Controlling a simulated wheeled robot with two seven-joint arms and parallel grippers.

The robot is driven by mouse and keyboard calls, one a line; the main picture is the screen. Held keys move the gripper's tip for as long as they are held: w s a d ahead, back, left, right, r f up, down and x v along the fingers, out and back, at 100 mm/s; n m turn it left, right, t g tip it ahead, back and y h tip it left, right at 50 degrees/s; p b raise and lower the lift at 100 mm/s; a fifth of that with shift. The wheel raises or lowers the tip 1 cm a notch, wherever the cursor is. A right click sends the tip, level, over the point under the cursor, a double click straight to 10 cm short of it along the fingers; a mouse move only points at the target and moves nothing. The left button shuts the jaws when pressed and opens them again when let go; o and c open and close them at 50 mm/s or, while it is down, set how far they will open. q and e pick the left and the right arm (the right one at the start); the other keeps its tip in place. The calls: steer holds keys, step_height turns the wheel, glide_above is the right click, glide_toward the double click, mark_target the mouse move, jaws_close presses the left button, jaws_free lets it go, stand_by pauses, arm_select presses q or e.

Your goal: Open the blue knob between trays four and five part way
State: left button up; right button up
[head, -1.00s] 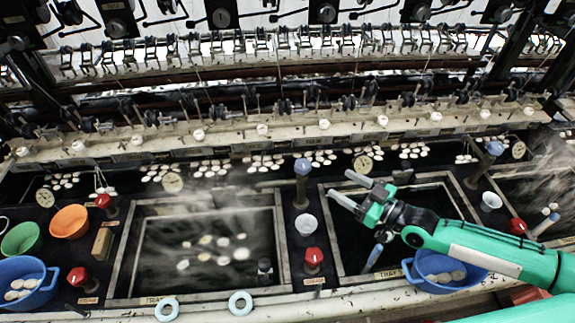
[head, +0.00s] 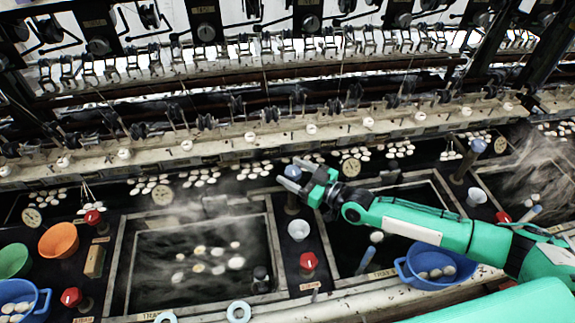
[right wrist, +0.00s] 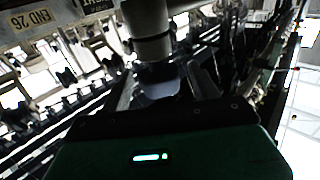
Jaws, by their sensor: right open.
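A blue knob (head: 293,172) on a dark post stands between the steaming middle tray (head: 118,283) and the tray to its right (head: 330,240). My right gripper (head: 291,173) is open, with its two fingers reaching around the knob from the right. I cannot tell whether they touch it. In the right wrist view a pale blue-grey rounded piece (right wrist: 158,80), which looks like the knob, sits close before the gripper under a grey cylinder. A second blue knob (head: 478,146) stands farther right. The tray numbers are not readable. My left gripper is not in view.
A red knob (head: 308,261) and a white cup (head: 299,230) stand below the blue knob. A blue bowl (head: 405,268) of cocoons sits under my right forearm. An orange bowl (head: 58,240) is at left. The reeling frame's beam runs behind.

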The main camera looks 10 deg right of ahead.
steer(key=shift+x, duration=1.25)
steer(key=shift+s, duration=0.1)
